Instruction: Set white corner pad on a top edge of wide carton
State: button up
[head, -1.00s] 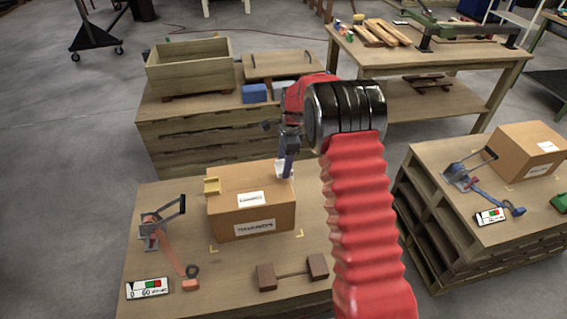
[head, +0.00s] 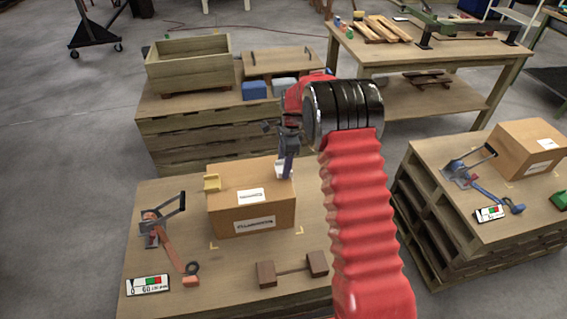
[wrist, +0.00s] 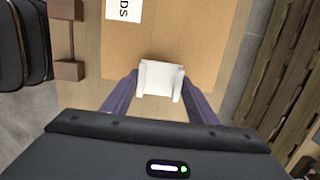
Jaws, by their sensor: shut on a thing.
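The wide carton (head: 245,212) is a brown box with white labels on the near table. My gripper (head: 285,168) is at the carton's right top edge, shut on the white corner pad (head: 281,170). In the wrist view the white pad (wrist: 161,79) lies between the two purple fingers, overlapping the edge of the carton top (wrist: 180,40). Whether the pad rests on the edge or is just above it, I cannot tell.
A tensioner with orange strap (head: 170,240), a small display (head: 148,285) and a brown two-block piece (head: 292,270) lie on the near table. Another carton (head: 530,150) stands on the right table. A wooden crate (head: 190,65) and a blue block (head: 254,91) are behind.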

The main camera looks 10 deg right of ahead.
jog(key=shift+f, duration=1.1)
jog(key=o, duration=1.2)
jog(key=shift+r, duration=0.1)
jog(key=r, duration=0.4)
jog(key=d+r, duration=0.1)
jog(key=r, duration=0.8)
jog(key=shift+d+r, duration=0.2)
jog(key=shift+d, duration=0.15)
